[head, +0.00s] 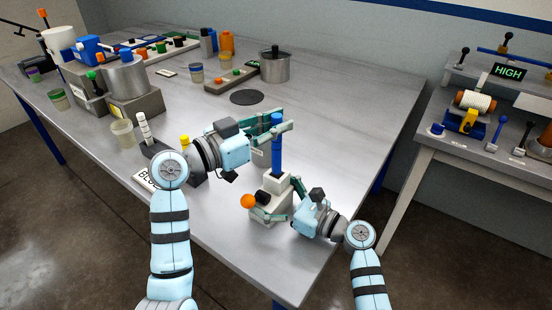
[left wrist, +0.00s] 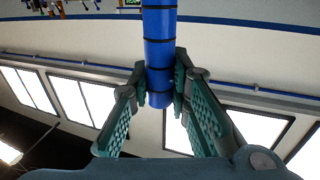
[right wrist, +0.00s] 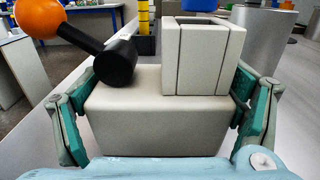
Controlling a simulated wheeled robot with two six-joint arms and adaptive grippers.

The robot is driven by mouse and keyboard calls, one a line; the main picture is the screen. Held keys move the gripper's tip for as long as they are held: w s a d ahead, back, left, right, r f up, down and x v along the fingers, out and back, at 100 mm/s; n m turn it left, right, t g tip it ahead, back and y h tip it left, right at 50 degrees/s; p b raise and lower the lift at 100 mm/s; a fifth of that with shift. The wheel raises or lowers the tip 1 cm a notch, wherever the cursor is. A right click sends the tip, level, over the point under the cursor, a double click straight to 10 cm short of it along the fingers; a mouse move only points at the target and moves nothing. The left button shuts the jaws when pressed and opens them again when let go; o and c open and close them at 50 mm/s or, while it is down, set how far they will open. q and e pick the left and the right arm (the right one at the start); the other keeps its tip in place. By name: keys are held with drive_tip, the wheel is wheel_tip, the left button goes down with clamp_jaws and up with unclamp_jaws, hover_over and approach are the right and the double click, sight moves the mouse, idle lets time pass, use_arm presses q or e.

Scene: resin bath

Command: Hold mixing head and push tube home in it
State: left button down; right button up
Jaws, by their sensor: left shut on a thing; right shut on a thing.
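The mixing head (head: 268,207) is a pale beige block with a raised socket block (right wrist: 203,62) and a lever with an orange knob (head: 247,201). It stands upright near the table's front edge. My right gripper (head: 279,207) is shut on the mixing head's lower body, one finger on each side in the right wrist view. The blue tube (head: 277,150) is upright above the socket. My left gripper (head: 275,127) is shut on the tube (left wrist: 158,50) near its upper part. In the right wrist view the tube's lower end shows close over the socket; I cannot tell whether it has entered.
A metal pot (head: 275,66), a dark round pad (head: 247,97) and several cups stand farther back. The table's right side is clear. A second bench (head: 465,110) is at right.

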use_arm(q)
hover_over(276, 172)
drive_tip(key=w, duration=0.1)
wheel_tip(276, 172, down, 5)
drive_tip(key=shift+r, duration=0.1)
drive_tip(key=shift+f, duration=0.2)
drive_tip(key=c, duration=1.5)
unclamp_jaws()
drive_tip(key=shift+a+r, duration=0.15)
drive_tip(key=v, duration=1.1)
drive_tip(key=shift+s+a, duration=0.25)
drive_tip(key=shift+s, duration=0.05)
